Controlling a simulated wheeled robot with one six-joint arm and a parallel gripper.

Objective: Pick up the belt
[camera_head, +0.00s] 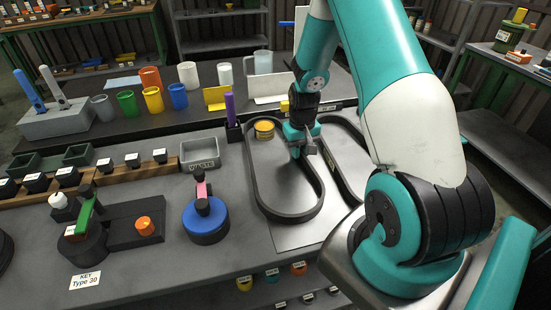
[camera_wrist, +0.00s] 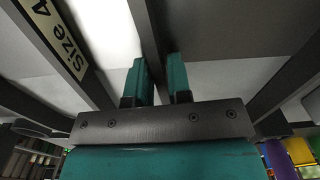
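Two long, dark belt loops lie on edge on light plates at the right of the bench. The left belt (camera_head: 273,212) shows almost whole; the right belt (camera_head: 345,172) is partly hidden behind my arm. My gripper (camera_head: 296,153) points down at the right side of the left belt. In the wrist view, my gripper's two teal fingers (camera_wrist: 160,80) stand slightly apart, with a dark belt strand (camera_wrist: 150,25) running between them. Whether they press on it is unclear. A "Size 4" label (camera_wrist: 60,38) shows on a dark strip at the upper left.
A yellow round part (camera_head: 264,129) lies inside the left belt's far end. A purple upright piece (camera_head: 230,108) stands close by in a dark holder. A blue-based part (camera_head: 205,222) stands left of the belts. Cups (camera_head: 178,97) and a clear jug (camera_head: 262,62) stand behind.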

